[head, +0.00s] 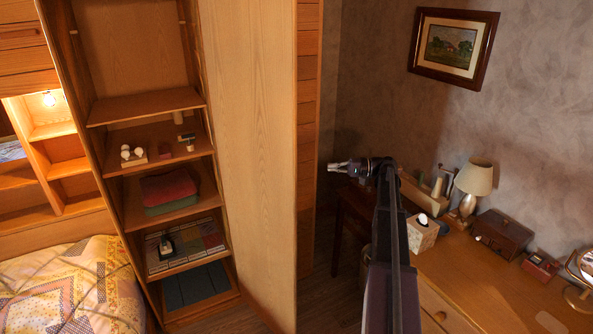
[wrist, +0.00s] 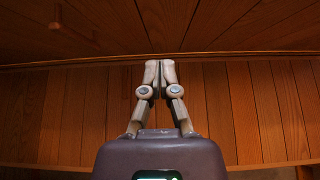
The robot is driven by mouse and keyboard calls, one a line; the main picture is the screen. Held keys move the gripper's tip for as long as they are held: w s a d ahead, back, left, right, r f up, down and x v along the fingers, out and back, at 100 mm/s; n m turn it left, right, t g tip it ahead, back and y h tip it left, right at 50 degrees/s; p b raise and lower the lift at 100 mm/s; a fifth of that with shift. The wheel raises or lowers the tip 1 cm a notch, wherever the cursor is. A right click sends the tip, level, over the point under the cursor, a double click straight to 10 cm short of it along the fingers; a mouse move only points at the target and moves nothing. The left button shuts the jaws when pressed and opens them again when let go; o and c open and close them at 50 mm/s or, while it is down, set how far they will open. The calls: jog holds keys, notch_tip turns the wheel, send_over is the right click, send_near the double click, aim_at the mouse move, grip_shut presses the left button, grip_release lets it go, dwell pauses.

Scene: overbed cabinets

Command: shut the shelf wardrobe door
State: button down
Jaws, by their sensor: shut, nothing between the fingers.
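The shelf wardrobe (head: 92,145) stands left of the middle in the head view, with its shelves exposed. A tall plain wooden panel, its door (head: 250,150), stands open at the right of the shelves. My gripper (head: 332,167) is right of the door's outer edge, apart from it in the picture. Its fingers are shut and empty, pointing left. In the wrist view the closed fingertips (wrist: 160,68) point at slatted wood (wrist: 235,100). I cannot tell how far that wood is, or whether it is the door. The handle is not visible.
A desk (head: 490,285) with a lamp (head: 474,180), a tissue box (head: 422,232) and a wooden box (head: 500,233) stands right of my arm. A dark chair (head: 353,215) is below my gripper. A bed (head: 70,285) is at the left. Some floor (head: 330,275) shows beside the door.

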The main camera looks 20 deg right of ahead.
aim_at(296, 171)
dwell(0.4)
jog(key=x, duration=0.4)
jog(key=s+x, duration=0.1)
jog(key=x, duration=0.3)
jog(key=s+a+x, duration=0.1)
jog(key=x, duration=0.3)
jog(key=shift+a, duration=0.4)
jog(key=shift+s, duration=0.15)
